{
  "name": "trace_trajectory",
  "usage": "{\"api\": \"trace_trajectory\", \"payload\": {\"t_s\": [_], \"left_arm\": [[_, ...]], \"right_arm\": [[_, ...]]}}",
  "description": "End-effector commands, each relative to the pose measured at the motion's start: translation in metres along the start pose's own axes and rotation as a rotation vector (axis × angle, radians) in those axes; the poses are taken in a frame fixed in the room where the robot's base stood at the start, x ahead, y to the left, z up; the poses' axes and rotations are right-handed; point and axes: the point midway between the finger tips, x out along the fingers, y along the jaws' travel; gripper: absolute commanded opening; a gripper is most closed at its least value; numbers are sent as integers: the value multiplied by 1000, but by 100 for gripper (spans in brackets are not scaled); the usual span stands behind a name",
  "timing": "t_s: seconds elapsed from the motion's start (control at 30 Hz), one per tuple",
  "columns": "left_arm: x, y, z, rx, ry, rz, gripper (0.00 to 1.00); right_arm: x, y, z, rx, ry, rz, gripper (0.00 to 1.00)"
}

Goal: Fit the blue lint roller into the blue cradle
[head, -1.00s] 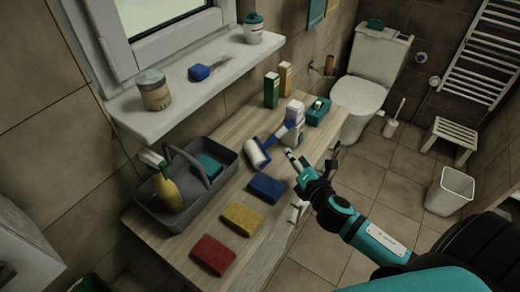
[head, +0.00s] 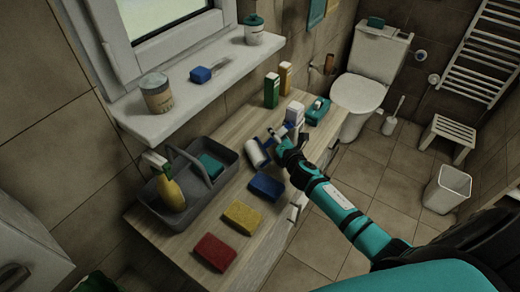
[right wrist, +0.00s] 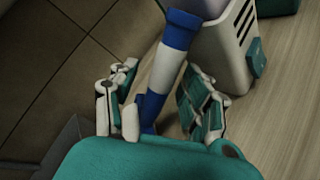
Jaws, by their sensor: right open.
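The blue lint roller, with its white roll (head: 257,153), lies on the wooden counter. Its blue and white handle (right wrist: 165,70) shows in the right wrist view. My right gripper (head: 277,137) is over the handle in the head view. In the right wrist view its open fingers (right wrist: 160,105) stand on both sides of the handle, with a gap visible at the right finger; contact on the left is unclear. My left gripper is not in view.
A white slotted item (head: 295,112) stands close beyond the handle and also shows in the right wrist view (right wrist: 228,45). A grey caddy (head: 222,180) with a spray bottle stands left.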

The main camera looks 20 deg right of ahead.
Motion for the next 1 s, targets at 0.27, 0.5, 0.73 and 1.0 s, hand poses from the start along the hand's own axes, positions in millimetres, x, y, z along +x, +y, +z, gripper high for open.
{"api": "trace_trajectory", "payload": {"t_s": [0.27, 0.5, 0.73, 1.0], "left_arm": [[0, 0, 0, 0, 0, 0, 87], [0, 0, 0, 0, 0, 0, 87], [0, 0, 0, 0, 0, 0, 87], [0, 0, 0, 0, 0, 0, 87]], "right_arm": [[2, 0, 0, -1, 1, -1, 46], [2, 0, 0, -1, 0, -1, 14], [2, -1, 0, -1, 0, -1, 0], [2, 0, 0, -1, 0, -1, 0]]}}
